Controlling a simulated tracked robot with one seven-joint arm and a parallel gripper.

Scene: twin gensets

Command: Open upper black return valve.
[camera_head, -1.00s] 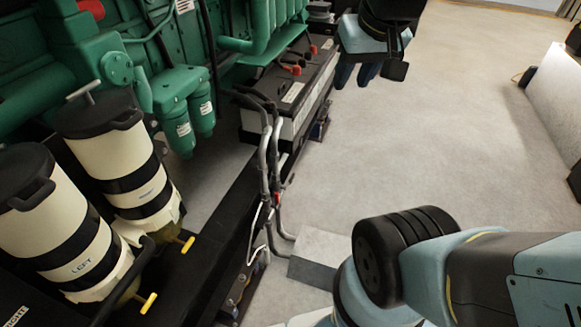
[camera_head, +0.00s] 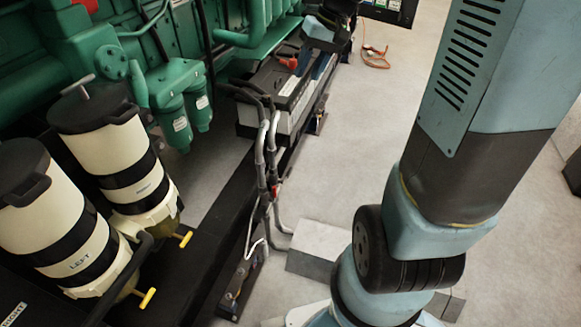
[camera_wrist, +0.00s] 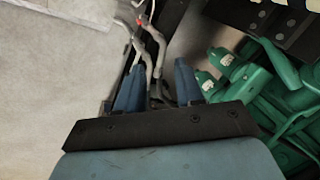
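I cannot pick out a black return valve in either view. My gripper (camera_head: 313,66) is at the top middle of the head view, above the black battery box (camera_head: 262,93) beside the green engine. In the wrist view my gripper (camera_wrist: 160,66) has its two blue fingers spread apart, with nothing seen held between them. Grey and black hoses (camera_wrist: 153,45) pass behind the fingers there. Two small yellow handles, an upper one (camera_head: 186,240) and a lower one (camera_head: 148,298), show under the cream filter canisters at the left, far from my gripper.
The green engine (camera_head: 215,35) fills the upper left. Cream canisters with black lids, one labelled LEFT (camera_head: 75,240), stand on the black frame. Upright hoses (camera_head: 262,160) rise beside the battery box. An orange cable (camera_head: 375,57) lies farther back.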

